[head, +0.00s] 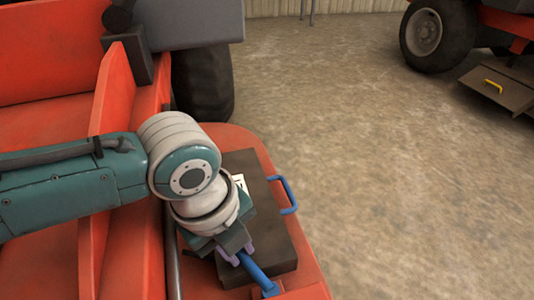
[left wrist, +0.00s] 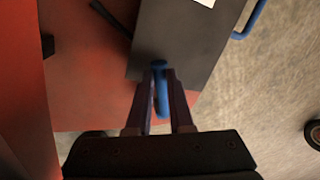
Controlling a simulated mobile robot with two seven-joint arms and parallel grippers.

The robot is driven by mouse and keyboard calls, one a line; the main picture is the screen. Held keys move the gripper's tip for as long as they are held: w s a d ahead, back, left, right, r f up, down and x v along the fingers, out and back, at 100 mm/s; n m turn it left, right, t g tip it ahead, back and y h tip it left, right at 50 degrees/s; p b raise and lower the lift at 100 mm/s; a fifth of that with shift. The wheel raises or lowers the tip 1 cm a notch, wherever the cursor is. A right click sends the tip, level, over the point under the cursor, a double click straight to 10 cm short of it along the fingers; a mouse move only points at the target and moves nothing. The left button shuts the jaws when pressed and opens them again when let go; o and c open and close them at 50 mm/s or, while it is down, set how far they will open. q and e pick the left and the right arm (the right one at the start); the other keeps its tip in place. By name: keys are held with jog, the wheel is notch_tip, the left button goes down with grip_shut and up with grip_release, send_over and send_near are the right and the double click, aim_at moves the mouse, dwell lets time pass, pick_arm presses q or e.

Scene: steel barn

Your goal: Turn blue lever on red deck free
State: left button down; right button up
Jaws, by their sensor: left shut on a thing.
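The blue lever (head: 258,274) sits at the near end of the red deck (head: 312,287), beside the dark flat box. My left gripper (head: 238,254) reaches down from the left and is shut on the lever's upper end. In the left wrist view the lever (left wrist: 160,92) stands between the two fingers of the left gripper (left wrist: 159,78), with the dark box just beyond. The fingers partly hide the lever in both views. My right gripper is in neither view.
The dark box (head: 270,225) on the deck has a blue handle (head: 291,196) on its right side and a white label (head: 240,182). A red upright panel (head: 110,105) and a black tyre (head: 203,85) stand nearby. Another vehicle (head: 450,30) is at the far right. Bare floor lies right.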

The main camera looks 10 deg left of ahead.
pick_arm(q)
jog(key=c, duration=0.8)
grip_release()
jog(key=shift+r, duration=0.1)
jog(key=r+p, duration=0.2)
jog(key=r, duration=0.1)
jog(key=s+r+p, duration=0.1)
jog(key=r+p, duration=0.2)
jog(key=a+r+p, duration=0.1)
jog(key=r+p, duration=0.2)
jog(key=shift+s+a+r, duration=0.1)
jog(key=shift+s+r, duration=0.2)
